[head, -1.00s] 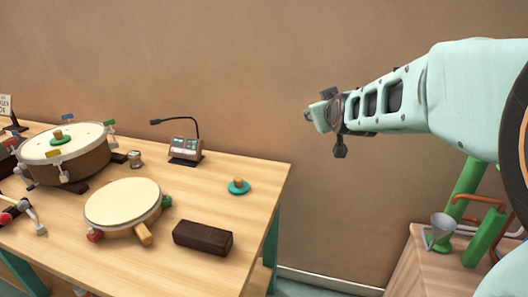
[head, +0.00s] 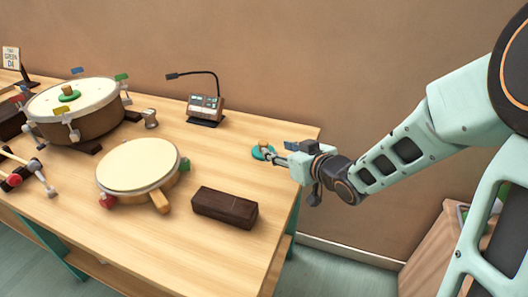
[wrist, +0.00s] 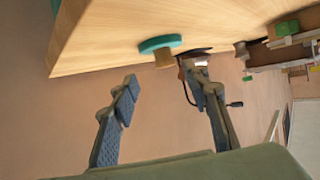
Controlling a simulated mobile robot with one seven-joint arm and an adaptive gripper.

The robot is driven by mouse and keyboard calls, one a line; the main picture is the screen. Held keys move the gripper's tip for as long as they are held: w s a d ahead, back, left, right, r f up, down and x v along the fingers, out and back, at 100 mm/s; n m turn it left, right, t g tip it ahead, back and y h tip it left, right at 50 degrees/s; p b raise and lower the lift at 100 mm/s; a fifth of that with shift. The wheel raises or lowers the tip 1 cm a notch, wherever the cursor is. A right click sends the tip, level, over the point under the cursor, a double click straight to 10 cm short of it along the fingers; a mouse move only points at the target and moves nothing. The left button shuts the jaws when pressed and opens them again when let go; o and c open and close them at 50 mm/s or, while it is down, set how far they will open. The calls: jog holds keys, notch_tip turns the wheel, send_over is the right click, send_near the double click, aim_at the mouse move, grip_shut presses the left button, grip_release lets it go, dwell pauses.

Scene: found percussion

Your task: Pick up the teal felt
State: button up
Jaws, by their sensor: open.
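The teal felt (head: 257,153) is a flat round disc with a wooden knob on top. It lies on the table near its right end. In the wrist view the teal felt (wrist: 158,43) shows its disc edge and knob beyond the fingertips. My gripper (head: 280,159) is just right of the felt in the head view, partly in front of it. In the wrist view my gripper (wrist: 165,82) has its two fingers apart with nothing between them. The knob lines up roughly with the gap, and I cannot tell whether any finger touches it.
A dark brown block (head: 224,208) lies nearer the front edge. A flat drum (head: 137,164) is left of it, and a larger drum (head: 87,128) with a green felt stands behind. A lamp device (head: 206,107) stands at the back. Bare table (head: 268,187) surrounds the teal felt.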

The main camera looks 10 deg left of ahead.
aim_at(266, 146)
jog(key=shift+x, duration=0.85)
jog(key=x, duration=0.1)
jog(key=b+x, duration=0.1)
jog(key=x, duration=0.1)
jog(key=b+x, duration=0.1)
jog(key=shift+s+a+f, duration=0.15)
jog(key=shift+a, duration=0.25)
jog(key=shift+w+a+f, duration=0.1)
jog(key=shift+w+a, duration=0.15)
jog(key=shift+w, duration=0.1)
grip_shut()
